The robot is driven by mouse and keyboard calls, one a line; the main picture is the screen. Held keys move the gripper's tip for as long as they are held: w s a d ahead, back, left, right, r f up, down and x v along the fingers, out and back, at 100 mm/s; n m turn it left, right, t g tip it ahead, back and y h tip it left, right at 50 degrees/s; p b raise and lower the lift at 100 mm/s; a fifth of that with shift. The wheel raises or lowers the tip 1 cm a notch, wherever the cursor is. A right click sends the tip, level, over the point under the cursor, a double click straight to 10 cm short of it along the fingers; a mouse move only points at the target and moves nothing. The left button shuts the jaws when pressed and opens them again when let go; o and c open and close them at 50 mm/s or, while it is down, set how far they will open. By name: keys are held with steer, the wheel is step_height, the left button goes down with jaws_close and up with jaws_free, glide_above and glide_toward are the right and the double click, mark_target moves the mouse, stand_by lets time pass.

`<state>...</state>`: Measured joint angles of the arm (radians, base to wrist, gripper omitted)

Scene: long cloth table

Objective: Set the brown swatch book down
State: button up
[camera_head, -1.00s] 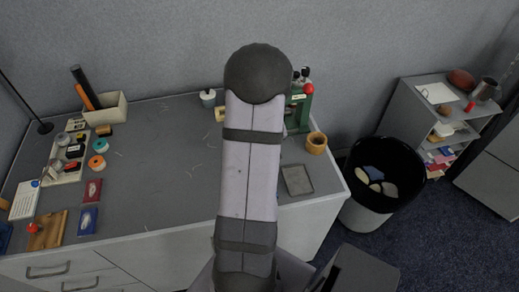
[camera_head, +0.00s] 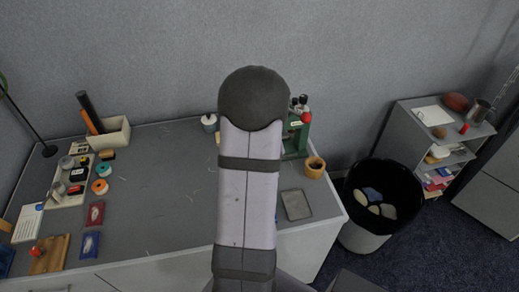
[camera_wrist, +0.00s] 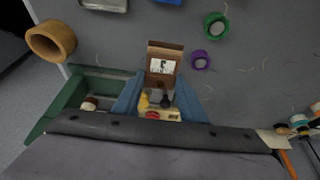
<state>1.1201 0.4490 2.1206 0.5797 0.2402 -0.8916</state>
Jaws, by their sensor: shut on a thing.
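The brown swatch book (camera_wrist: 165,49) shows in the wrist view as a brown block with a pale, dark-marked patch on its face. It is at the tips of my gripper (camera_wrist: 161,84), whose two blue fingers are shut on it. The grey table (camera_wrist: 245,75) lies behind it; I cannot tell whether the book touches the surface. In the camera_head view my arm hides both the gripper and the book.
A green press (camera_head: 297,138) and a wooden cup (camera_head: 314,168) stand at the table's right, near a flat grey tray (camera_head: 296,205). Tape rolls, green (camera_wrist: 215,25) and purple (camera_wrist: 200,59), lie near the book. The left table middle (camera_head: 150,190) is mostly clear.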

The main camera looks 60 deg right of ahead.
steer(key=shift+w+d+r+p, duration=0.4)
steer(key=shift+w+d+r, duration=1.4)
steer(key=shift+d, duration=1.2)
steer(key=shift+w+d+r+p, duration=0.35)
steer(key=shift+w+d+r, duration=1.45)
steer(key=shift+d, duration=1.2)
steer(key=shift+s+f+p, duration=0.15)
steer(key=shift+f+p, duration=0.7)
steer(key=shift+f, duration=1.3)
steer(key=shift+s+f+p, duration=0.15)
steer(key=shift+f+p, duration=0.7)
steer(key=shift+f, duration=1.8)
steer(key=shift+f, duration=0.25)
steer(key=o, duration=1.1)
steer(key=shift+r, duration=0.1)
steer(key=shift+c, duration=0.2)
steer(key=shift+r, duration=0.1)
